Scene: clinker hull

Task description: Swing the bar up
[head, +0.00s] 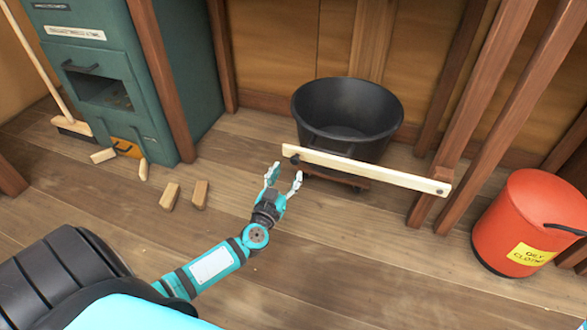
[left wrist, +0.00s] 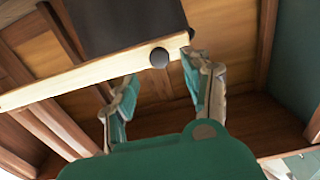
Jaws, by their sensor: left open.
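The bar (head: 365,169) is a pale wooden slat in the head view. It lies nearly level across the front of a black tub, its right end bolted to a brown wooden post (head: 425,190). A dark round knob (head: 295,159) sits near its free left end. My left gripper (head: 284,172) is open and empty, just in front of and below that end. In the left wrist view the bar (left wrist: 80,82) crosses above, and the knob (left wrist: 159,57) shows between the open fingertips (left wrist: 160,68). I cannot tell whether they touch it. My right gripper is not in view.
The black tub (head: 348,105) stands on a low wooden dolly (head: 335,178) behind the bar. A red "oily cloths" bin (head: 525,215) is at right. A green stove (head: 115,75), a broom (head: 75,125) and several wood blocks (head: 170,195) are at left. Floor in front is clear.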

